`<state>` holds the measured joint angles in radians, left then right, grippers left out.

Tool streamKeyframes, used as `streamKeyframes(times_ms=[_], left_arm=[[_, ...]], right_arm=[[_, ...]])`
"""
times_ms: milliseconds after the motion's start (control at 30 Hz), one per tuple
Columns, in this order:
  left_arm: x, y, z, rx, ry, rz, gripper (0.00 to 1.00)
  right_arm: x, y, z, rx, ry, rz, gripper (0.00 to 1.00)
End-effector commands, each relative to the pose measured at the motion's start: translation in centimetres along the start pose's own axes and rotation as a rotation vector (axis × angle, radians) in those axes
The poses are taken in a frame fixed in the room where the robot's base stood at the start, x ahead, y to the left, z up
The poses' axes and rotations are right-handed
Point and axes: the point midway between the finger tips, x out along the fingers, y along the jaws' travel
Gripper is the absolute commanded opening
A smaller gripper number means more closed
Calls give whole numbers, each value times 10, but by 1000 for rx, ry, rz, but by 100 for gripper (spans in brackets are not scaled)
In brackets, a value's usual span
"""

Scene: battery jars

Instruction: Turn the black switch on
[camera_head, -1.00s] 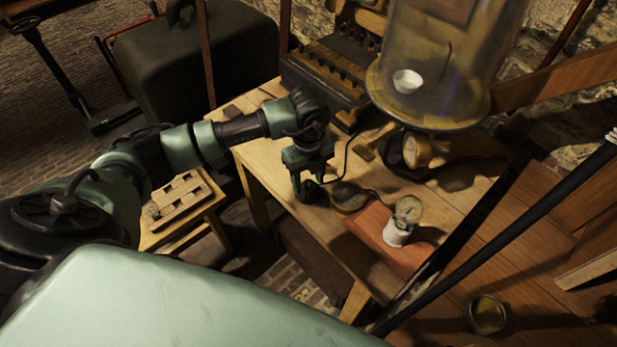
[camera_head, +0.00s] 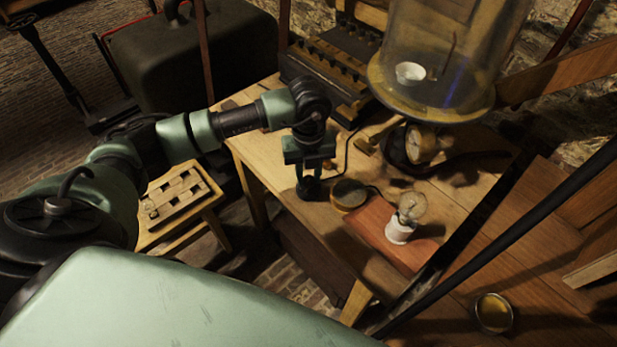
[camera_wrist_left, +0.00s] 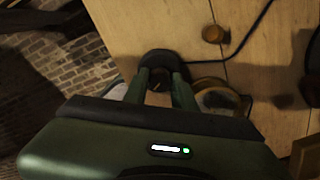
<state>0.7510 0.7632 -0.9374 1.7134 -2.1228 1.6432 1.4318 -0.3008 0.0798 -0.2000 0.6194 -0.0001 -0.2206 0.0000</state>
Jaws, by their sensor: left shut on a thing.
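The black switch (camera_wrist_left: 163,62) is a dark round piece near the table's left edge. In the left wrist view it sits between the fingertips of my left gripper (camera_wrist_left: 160,83), partly covered by them. In the head view my left gripper (camera_head: 309,180) points down and is shut on the black switch (camera_head: 308,192), which shows as a dark shape at its tips. The switch's on or off position cannot be read. A light bulb (camera_head: 411,205) on a white base (camera_head: 400,230) stands to the right and looks unlit. My right gripper is not in view.
A round brass-rimmed piece (camera_head: 349,194) sits close to the right of the gripper. A red-brown board (camera_head: 375,237) carries the bulb. A glass bell jar (camera_head: 440,60) and a gauge (camera_head: 421,143) stand behind. A small tin (camera_head: 493,312) is at the front right.

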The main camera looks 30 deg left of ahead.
Motion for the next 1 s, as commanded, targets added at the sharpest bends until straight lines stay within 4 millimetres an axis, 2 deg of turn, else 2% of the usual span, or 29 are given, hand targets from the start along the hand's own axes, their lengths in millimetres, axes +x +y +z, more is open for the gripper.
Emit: streamKeyframes(times_ms=[33, 1000], left_arm=[[2, -1, 1, 44, -3, -4, 0], [1, -2, 1, 954, -6, -2, 0]], right_arm=[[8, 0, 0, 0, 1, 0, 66], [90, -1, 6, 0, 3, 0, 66]])
